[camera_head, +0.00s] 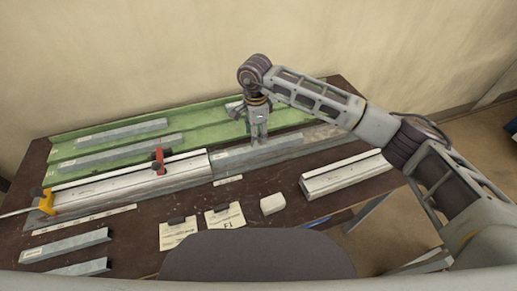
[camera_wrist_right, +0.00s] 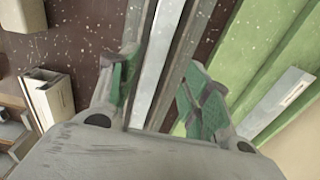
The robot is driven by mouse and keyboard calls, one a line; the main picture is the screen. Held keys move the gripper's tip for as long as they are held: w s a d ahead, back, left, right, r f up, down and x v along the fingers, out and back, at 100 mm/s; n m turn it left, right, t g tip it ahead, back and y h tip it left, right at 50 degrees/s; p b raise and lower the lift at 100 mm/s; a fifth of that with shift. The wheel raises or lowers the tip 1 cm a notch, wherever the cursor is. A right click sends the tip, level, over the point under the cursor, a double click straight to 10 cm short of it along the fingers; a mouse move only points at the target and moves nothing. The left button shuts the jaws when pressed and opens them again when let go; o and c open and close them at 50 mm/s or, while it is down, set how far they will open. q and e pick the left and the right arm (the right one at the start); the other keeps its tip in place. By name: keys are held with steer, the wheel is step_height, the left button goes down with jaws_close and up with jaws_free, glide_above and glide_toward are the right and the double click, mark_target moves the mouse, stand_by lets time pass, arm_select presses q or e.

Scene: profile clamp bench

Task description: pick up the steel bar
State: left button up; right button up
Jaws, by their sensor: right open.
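Several grey steel bars are in view, and I cannot tell which one the task means. One long steel bar (camera_head: 240,158) lies in the middle of the bench, in line with the white profile. My right gripper (camera_head: 259,142) points down over this bar. In the right wrist view my right gripper (camera_wrist_right: 160,75) is open, with the pale bar (camera_wrist_right: 164,50) running between its two green-padded fingers. I cannot tell whether the fingers touch it. Other steel bars lie on the green tray (camera_head: 195,125) and at the bench's front left (camera_head: 65,245). My left gripper is not in view.
A white profile (camera_head: 110,184) is on the left with a red clamp (camera_head: 158,158) and a yellow clamp (camera_head: 47,202). Another white profile (camera_head: 345,172) lies at the right. A white block (camera_head: 272,204) and two paper notes (camera_head: 225,217) are in front. Brown bench (camera_head: 150,215) shows between them.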

mark_target(259, 149)
steer(key=shift+f, duration=0.15)
steer(key=shift+d+f, duration=0.1)
steer(key=shift+f, duration=0.2)
steer(key=f, duration=0.2)
steer(key=f+p, duration=0.1)
steer(key=f, duration=0.1)
steer(key=shift+s+d, duration=0.15)
steer(key=shift+d, duration=0.25)
steer(key=shift+f, duration=0.3)
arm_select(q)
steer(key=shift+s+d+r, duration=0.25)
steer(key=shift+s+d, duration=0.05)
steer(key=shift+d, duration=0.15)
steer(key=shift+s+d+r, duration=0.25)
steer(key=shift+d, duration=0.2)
